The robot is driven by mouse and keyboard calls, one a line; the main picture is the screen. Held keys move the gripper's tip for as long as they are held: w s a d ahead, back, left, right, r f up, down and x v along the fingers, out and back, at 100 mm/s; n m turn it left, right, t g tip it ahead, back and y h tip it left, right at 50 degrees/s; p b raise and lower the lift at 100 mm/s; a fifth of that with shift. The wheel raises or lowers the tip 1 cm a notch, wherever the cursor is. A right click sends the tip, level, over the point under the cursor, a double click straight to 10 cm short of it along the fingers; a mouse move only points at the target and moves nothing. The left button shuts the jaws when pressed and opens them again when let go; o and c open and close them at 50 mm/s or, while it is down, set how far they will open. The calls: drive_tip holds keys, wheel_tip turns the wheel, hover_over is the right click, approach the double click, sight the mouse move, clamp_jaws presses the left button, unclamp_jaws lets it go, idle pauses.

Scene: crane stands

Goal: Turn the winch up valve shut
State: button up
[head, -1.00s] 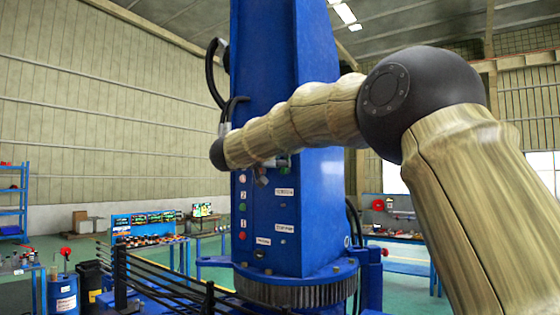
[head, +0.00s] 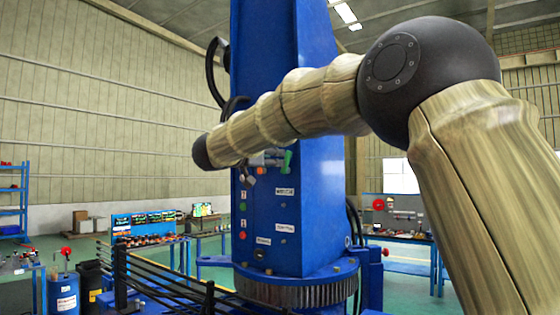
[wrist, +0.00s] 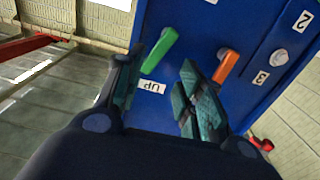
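The blue crane column (head: 285,215) stands ahead of me. In the wrist view, a green valve handle (wrist: 160,50) sticks out of its blue face (wrist: 200,28), slanting, near a white label reading UP (wrist: 152,87) that appears upside down. An orange-red handle (wrist: 226,65) is to its right. My gripper (wrist: 161,62) is open, with the green handle appearing between its fingertips and the orange-red handle beyond the right finger. I cannot tell whether anything touches. The green handle also shows in the head view (head: 287,160), below my forearm.
Labels and small buttons, including a red one (head: 243,236), dot the column's lower face. A toothed ring (head: 295,292) surrounds its base. A black railing (head: 150,272) runs at lower left. In the wrist view, a red knob (wrist: 262,144) sits at lower right.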

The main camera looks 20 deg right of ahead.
drive_tip(key=v, duration=0.7)
drive_tip(key=shift+a, duration=0.2)
idle(0.6)
drive_tip(key=shift+s, duration=0.1)
idle(0.4)
drive_tip(key=v, duration=1.2)
drive_tip(key=shift+d+f, duration=0.1)
